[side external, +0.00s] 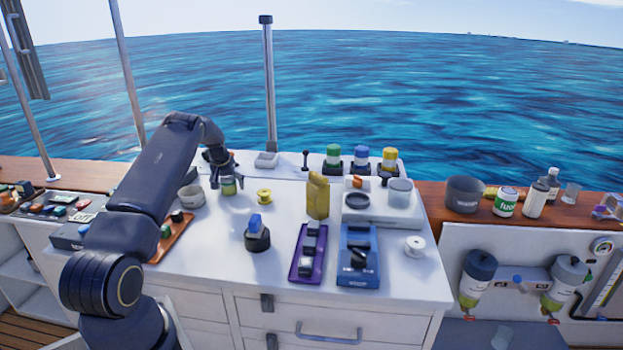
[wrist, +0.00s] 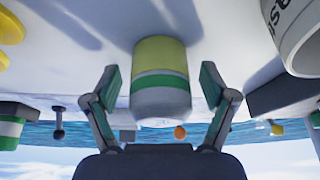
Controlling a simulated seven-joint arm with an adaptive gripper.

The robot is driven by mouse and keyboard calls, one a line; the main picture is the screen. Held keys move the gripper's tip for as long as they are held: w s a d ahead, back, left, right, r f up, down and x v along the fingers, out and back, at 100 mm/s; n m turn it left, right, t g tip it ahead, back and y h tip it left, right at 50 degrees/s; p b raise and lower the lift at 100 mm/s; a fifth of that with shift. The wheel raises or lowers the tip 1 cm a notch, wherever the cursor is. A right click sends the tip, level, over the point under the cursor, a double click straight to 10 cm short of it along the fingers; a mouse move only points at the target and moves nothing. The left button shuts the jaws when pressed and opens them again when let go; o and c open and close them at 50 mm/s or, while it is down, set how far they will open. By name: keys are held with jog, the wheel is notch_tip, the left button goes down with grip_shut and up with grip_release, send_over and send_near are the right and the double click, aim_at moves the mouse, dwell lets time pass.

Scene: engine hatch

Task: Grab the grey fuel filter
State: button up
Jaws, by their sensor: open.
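The likely grey fuel filter (wrist: 162,100) is a small cylinder with a pale grey end, a green band and a yellow-green end. In the side external view it (side external: 228,187) stands at the back left of the white counter (side external: 280,290), under my gripper (side external: 221,172). In the wrist view my gripper (wrist: 160,76) is open, with one finger on each side of the cylinder. Gaps show between the fingers and its sides.
A pale cup (side external: 190,196) stands close left of the cylinder, and a yellow spool (side external: 264,196) to its right. A yellow bottle (side external: 318,195), purple tray (side external: 308,252) and blue tray (side external: 358,255) stand farther right. Two dark-topped filters (side external: 478,270) hang on the right cabinet.

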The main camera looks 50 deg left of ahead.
jog(key=shift+c, duration=0.3)
jog(key=shift+r, duration=0.1)
jog(key=c, duration=1.4)
jog(key=shift+o, duration=0.2)
